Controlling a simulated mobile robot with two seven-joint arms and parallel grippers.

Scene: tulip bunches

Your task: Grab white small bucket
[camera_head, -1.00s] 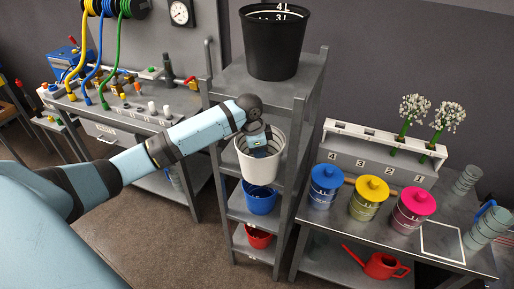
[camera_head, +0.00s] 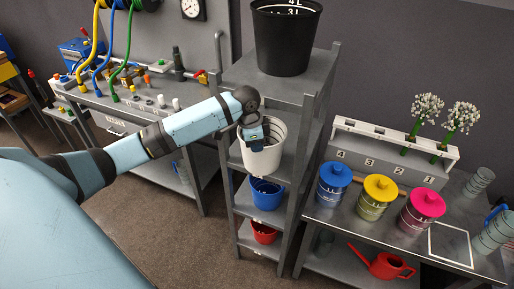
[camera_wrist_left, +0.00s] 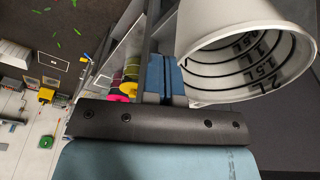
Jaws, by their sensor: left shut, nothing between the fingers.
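The white bucket (camera_head: 268,158) stands upright on a grey shelf below the black bucket. In the left wrist view the white bucket (camera_wrist_left: 205,40) shows its open mouth, with dark litre rings and marks inside. My left gripper (camera_head: 256,143) is at the bucket's front left, overlapping its rim in the head view. In the left wrist view the blue fingers (camera_wrist_left: 163,78) are together and empty, just outside the bucket wall. I cannot tell if they touch it. My right gripper is in neither current view.
A black bucket (camera_head: 284,40) stands on the shelf top. A blue bucket (camera_head: 266,196) and a red bucket (camera_head: 264,233) sit on lower shelves. Shelf posts (camera_head: 309,150) flank the bucket. A table with coloured lidded cans (camera_head: 379,196) is at right.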

